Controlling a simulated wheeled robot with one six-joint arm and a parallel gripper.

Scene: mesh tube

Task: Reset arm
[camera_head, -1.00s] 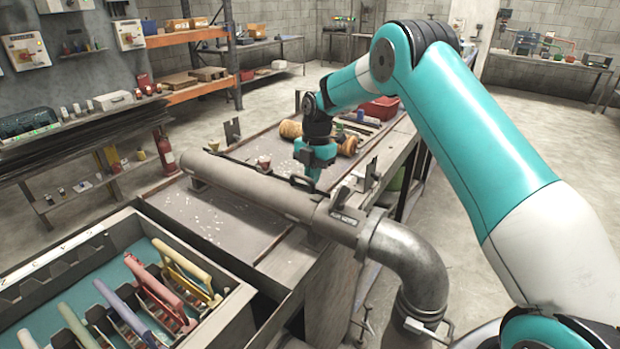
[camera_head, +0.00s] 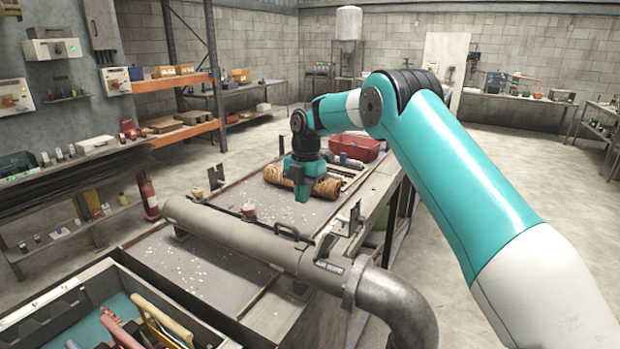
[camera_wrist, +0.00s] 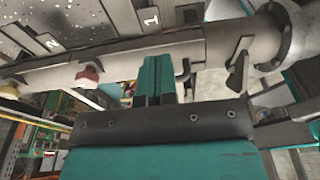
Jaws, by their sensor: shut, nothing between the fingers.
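My gripper (camera_head: 302,190) hangs from my teal arm above the workbench, behind the grey tube in the head view. In the wrist view its two teal fingers (camera_wrist: 158,78) are together with nothing between them. The long grey tube (camera_head: 240,232) runs across the bench and ends in an elbow pipe (camera_head: 397,312) at the right. It also crosses the wrist view (camera_wrist: 115,61) beyond the fingertips. I cannot tell the exact gap between fingers and tube.
A rolled brown cylinder (camera_head: 327,188) lies just behind my gripper, and a red bin (camera_head: 358,149) stands farther back on the bench. A rack of coloured-handled tools (camera_head: 160,325) is at the lower left. Open floor (camera_head: 480,180) lies right of the bench.

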